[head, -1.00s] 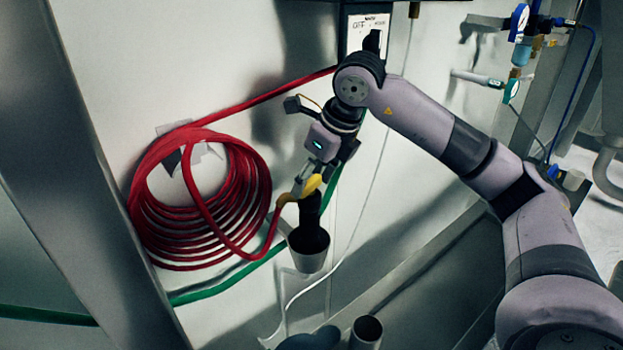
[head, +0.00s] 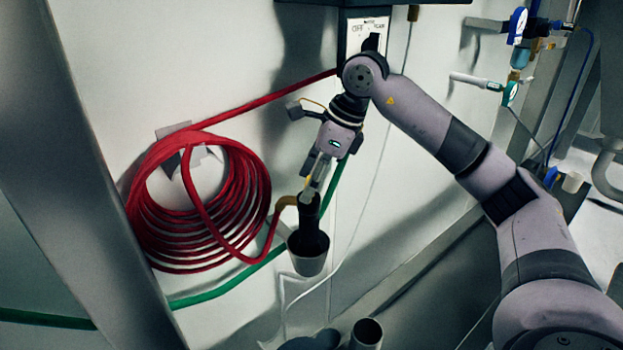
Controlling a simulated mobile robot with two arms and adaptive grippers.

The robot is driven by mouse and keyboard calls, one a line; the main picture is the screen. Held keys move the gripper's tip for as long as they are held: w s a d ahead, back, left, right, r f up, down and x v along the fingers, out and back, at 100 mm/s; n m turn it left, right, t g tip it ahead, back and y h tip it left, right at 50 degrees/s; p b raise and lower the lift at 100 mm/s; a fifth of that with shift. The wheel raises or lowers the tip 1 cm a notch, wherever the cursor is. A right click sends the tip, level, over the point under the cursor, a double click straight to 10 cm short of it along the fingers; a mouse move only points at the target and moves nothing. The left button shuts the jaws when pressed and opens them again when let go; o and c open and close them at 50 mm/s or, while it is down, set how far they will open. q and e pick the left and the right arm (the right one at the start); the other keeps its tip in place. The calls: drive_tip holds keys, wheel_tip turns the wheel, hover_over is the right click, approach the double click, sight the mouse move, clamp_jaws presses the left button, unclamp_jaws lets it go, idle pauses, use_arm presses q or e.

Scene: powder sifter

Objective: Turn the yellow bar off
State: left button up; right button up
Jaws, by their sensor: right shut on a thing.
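The yellow bar (head: 308,183) is mostly hidden by my right gripper (head: 307,194); only a thin yellow sliver shows beside the fingers. My right gripper points down at the bar and is shut on it, just above a black nozzle (head: 311,218). A brass-coloured fitting (head: 285,203) joins the nozzle to the red hose (head: 235,232). The nozzle's lower end sits in a grey cup-shaped holder (head: 307,260). My left gripper is not in view.
The red hose hangs coiled on the pale wall at left, with a green hose (head: 215,292) below. A switch box (head: 362,30) is above my right wrist. An open pipe (head: 367,332) stands low down. Gauges and valves (head: 517,25) are at upper right.

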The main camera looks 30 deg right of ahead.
idle(0.3)
drive_tip(key=o, duration=1.2)
drive_tip(key=shift+c, duration=0.2)
drive_tip(key=s+d+r, duration=0.2)
drive_tip(key=s+d, duration=0.6)
drive_tip(key=d, duration=0.2)
drive_tip(key=shift+s+r, duration=0.3)
drive_tip(key=shift+r, duration=0.1)
